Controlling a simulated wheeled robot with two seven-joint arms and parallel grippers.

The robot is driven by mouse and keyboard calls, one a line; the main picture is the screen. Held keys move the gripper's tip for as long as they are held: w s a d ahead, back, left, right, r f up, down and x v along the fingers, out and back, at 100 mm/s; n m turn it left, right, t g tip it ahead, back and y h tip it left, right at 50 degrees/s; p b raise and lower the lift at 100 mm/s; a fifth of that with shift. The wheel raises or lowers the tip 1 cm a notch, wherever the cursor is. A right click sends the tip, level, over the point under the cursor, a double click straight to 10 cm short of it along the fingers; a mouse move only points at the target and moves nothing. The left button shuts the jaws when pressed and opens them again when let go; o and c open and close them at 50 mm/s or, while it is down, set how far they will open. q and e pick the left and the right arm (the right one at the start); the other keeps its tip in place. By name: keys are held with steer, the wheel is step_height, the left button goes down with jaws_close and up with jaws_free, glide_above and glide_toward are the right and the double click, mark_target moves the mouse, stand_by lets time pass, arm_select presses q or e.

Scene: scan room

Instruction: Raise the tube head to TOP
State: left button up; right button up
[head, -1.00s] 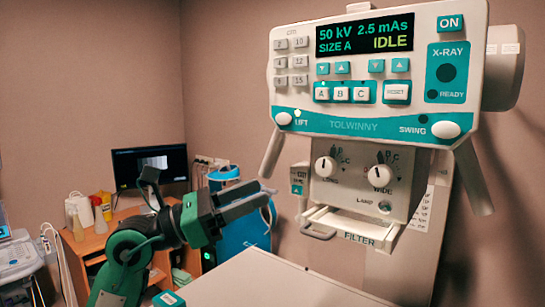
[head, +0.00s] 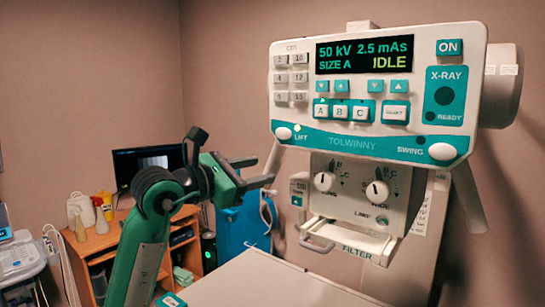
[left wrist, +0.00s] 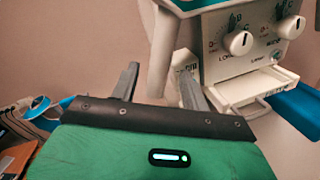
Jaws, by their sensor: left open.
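The tube head (head: 330,145) is a white and teal console with a box below it. Its display reads 50 kV, 2.5 mAs, SIZE A, IDLE. My left gripper (head: 271,168) is open by this bar, below the LIFT knob. In the left wrist view the bar shows between or just beyond the two fingers; contact cannot be told. My right gripper is out of view.
The filter tray (head: 345,238) juts out below the tube head. A pale table top (head: 270,280) lies in front. A wooden desk (head: 110,240) with a monitor and bottles stands at the back left, near a blue container (head: 240,225).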

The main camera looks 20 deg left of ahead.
mark_target(267, 167)
arm_select(q)
steer(key=p+x, duration=0.1)
steer(key=x, duration=0.4)
steer(key=shift+p, duration=0.3)
jaws_close()
